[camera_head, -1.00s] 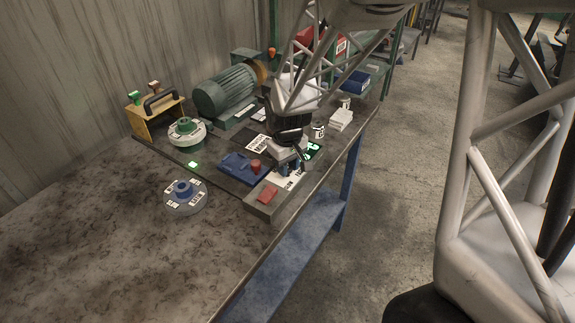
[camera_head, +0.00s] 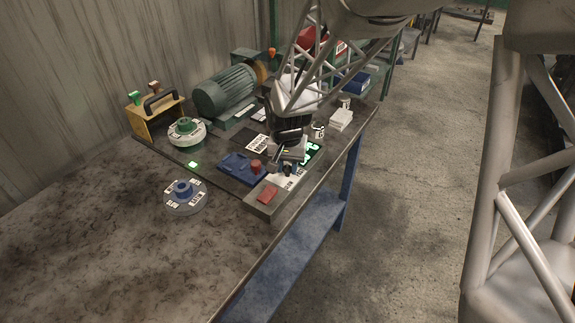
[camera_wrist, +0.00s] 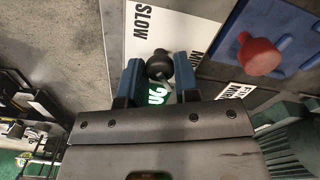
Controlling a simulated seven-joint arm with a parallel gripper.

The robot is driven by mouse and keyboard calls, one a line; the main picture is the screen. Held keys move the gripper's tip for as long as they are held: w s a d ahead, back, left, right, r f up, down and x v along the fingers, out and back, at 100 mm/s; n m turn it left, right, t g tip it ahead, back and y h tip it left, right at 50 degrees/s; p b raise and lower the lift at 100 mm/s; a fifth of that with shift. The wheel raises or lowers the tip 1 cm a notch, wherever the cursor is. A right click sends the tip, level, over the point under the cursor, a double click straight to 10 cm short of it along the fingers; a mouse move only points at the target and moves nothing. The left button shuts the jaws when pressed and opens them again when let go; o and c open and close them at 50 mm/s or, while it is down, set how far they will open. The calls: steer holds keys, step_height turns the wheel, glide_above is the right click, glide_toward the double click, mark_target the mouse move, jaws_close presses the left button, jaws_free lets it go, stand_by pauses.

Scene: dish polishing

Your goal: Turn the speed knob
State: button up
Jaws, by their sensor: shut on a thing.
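The speed knob (camera_wrist: 158,66) is a small black round knob on a white plate (camera_wrist: 190,37) marked "SLOW". In the wrist view it sits between the two blue fingers of my gripper (camera_wrist: 158,74), which is shut on it. In the head view my gripper (camera_head: 289,170) is over the same white plate (camera_head: 284,183), near the table's right edge, and hides the knob. A lit green display (camera_wrist: 155,97) shows partly behind the fingers.
A blue block with a red knob (camera_wrist: 259,56) lies beside the plate, and a red button (camera_head: 268,194) is in front. The table's front left is clear.

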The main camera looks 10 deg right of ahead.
mark_target(288, 168)
steer(key=shift+m, duration=0.8)
steer(key=o, duration=0.9)
steer(key=shift+r, duration=0.15)
steer(key=shift+r, duration=3.8)
